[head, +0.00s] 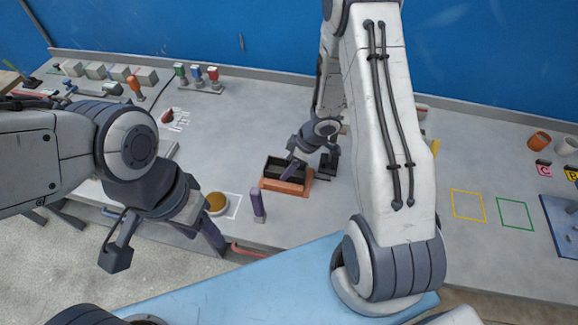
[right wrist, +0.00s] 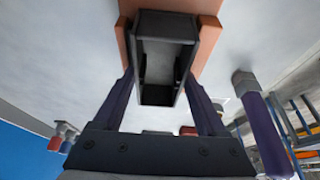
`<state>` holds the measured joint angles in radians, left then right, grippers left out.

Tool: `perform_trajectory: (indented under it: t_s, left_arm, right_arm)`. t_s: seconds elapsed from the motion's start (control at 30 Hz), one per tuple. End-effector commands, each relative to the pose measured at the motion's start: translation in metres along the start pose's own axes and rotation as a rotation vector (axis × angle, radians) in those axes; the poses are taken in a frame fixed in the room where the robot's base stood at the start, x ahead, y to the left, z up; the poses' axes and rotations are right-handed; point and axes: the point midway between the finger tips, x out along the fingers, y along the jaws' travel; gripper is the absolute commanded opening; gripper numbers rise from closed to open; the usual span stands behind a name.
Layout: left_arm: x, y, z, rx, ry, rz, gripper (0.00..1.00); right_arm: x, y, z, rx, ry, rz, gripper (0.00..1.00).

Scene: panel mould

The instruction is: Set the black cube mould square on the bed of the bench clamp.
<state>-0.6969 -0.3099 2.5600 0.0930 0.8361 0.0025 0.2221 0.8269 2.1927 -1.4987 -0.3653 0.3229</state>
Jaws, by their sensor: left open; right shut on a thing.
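The black cube mould (head: 275,165) is an open dark box over the orange bed (head: 284,188) of the bench clamp, near the front edge of the bench. My right gripper (head: 287,170) is shut on the mould. In the right wrist view the mould (right wrist: 166,24) lies between the two fingers, with the orange bed (right wrist: 209,38) showing on both sides. Its sides look roughly parallel to the bed's edges. Whether it touches the bed cannot be told. My left gripper (head: 165,245) is open and empty, in front of the bench at the left.
A purple post (head: 258,207) stands left of the clamp bed and also shows in the right wrist view (right wrist: 262,125). A dish of yellow-brown material (head: 217,203) is further left. Coloured bottles (head: 197,75) stand at the back. Yellow and green outlined squares (head: 515,214) on the right are clear.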

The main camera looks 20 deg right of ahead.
Motion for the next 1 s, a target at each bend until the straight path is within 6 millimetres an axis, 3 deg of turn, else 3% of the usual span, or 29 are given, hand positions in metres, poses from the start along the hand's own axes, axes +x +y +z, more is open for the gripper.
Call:
perform_trajectory:
  t_s: [0.3,0.33,0.4,0.73,1.0]
  left_arm:
    - [0.002,0.0,0.0,0.0,0.0,0.0,0.5]
    - [0.001,0.0,0.0,0.0,0.0,0.0,0.5]
    - [0.001,0.0,0.0,0.0,0.0,0.0,0.5]
    - [-0.004,0.0,0.0,0.0,0.0,0.0,0.5]
    - [-0.028,0.002,-0.002,0.001,0.0,0.0,0.5]
  right_arm:
    - [0.003,0.0,0.001,0.0,0.001,0.001,0.0]
    - [0.002,0.0,0.001,0.0,0.001,0.001,0.82]
    - [0.002,0.0,0.001,0.0,0.001,0.001,1.0]
    - [-0.007,0.001,-0.001,-0.001,0.001,0.001,1.0]
    - [-0.062,0.001,-0.003,-0.001,0.002,0.004,1.0]
